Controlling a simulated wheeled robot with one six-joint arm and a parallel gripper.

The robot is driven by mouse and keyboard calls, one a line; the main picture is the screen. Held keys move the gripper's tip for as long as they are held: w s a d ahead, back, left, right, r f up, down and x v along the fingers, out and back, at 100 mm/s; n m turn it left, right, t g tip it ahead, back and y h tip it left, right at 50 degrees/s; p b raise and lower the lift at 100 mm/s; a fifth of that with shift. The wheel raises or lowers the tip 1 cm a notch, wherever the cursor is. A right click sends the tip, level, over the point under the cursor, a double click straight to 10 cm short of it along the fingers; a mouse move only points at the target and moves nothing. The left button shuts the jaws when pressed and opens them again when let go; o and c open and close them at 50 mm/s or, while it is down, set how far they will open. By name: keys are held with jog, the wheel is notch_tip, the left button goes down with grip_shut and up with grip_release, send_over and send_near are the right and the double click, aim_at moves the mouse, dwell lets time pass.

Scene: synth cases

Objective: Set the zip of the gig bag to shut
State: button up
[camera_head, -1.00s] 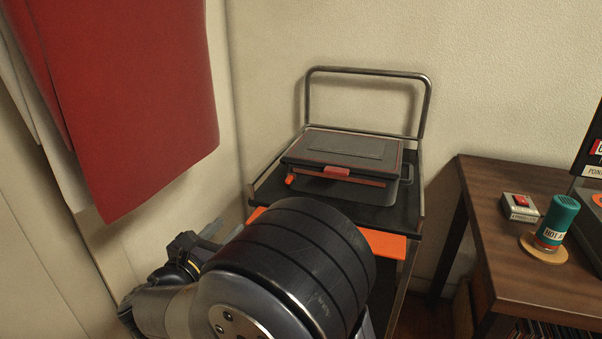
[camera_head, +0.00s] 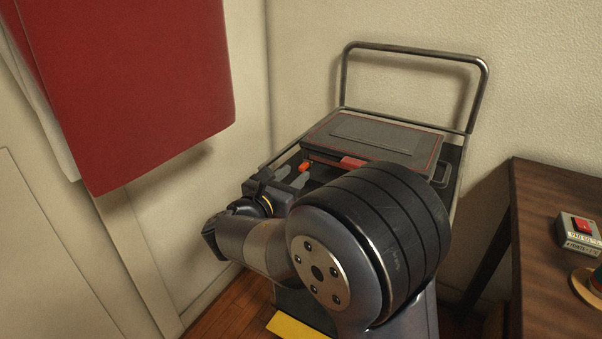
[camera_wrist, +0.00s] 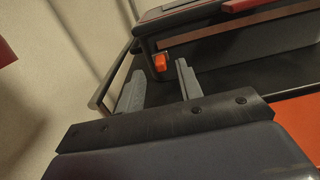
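The gig bag (camera_head: 375,136) is a dark grey case with red edging, lying flat on a cart. Its orange zip pull (camera_head: 304,166) is at the left end of its front side, and it also shows in the wrist view (camera_wrist: 161,62). My gripper (camera_head: 294,173) is just in front of the orange pull. In the wrist view its two grey fingers (camera_wrist: 159,68) are apart, with the pull beyond and between their tips. I cannot see any contact. My arm hides much of the bag's front and right side in the head view.
The cart's metal push handle (camera_head: 416,52) rises behind the bag. A wooden table (camera_head: 545,225) stands at the right with a small box with a red switch (camera_head: 580,228). A red cloth (camera_head: 140,90) hangs at the left, beside the wall.

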aim_at(300, 169)
jog(key=shift+b+x, duration=0.3)
jog(key=shift+x, duration=1.6)
jog(key=shift+c, duration=0.5)
grip_shut()
